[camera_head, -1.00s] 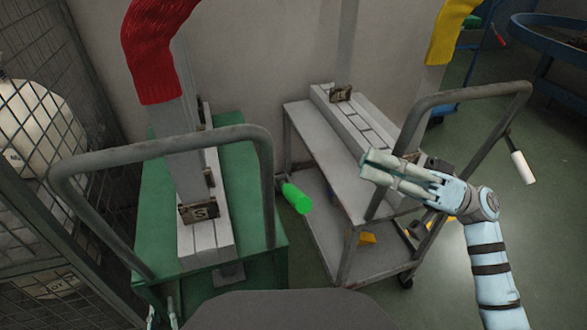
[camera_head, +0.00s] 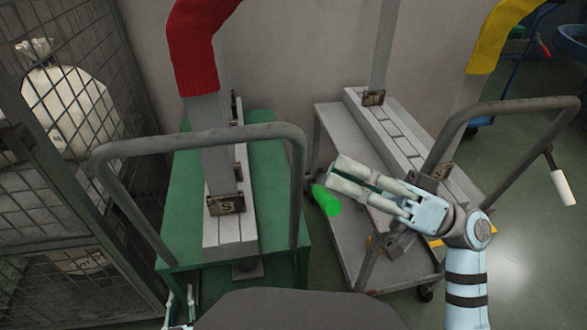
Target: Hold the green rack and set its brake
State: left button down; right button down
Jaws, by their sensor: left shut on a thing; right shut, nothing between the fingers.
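The green rack (camera_head: 182,220) stands left of centre, with a grey tubular push handle (camera_head: 205,140) and a red sock on its upright board. A bright green grip (camera_head: 326,200), apparently the brake lever, sticks out at the rack's right side. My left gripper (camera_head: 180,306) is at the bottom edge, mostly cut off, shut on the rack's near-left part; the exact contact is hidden. My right gripper (camera_head: 334,174) is shut and empty. Its fingertips point left, just above the green grip in the picture; I cannot tell whether they touch it.
A grey cart (camera_head: 335,140) with a yellow sock (camera_head: 497,38) on a board stands to the right, behind my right gripper. A wire mesh cage (camera_head: 60,170) with white sacks is close on the left. A wall is behind; open floor (camera_head: 530,260) lies to the right.

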jog(key=shift+f, duration=0.1)
dwell(0.3)
jog(key=shift+s+f+n+g, duration=0.15)
jog(key=shift+n+g, duration=0.25)
jog(key=shift+n, duration=0.1)
jog(key=shift+s+f+n+g, duration=0.2)
jog(key=shift+n+g, duration=0.2)
jog(key=shift+n, duration=0.2)
notch_tip(320, 180, down, 8)
jog(key=s+n+g, duration=0.1)
jog(key=n+g, duration=0.4)
jog(key=n, duration=0.3)
jog(key=shift+s+d, duration=0.3)
jog(key=shift+r, duration=0.1)
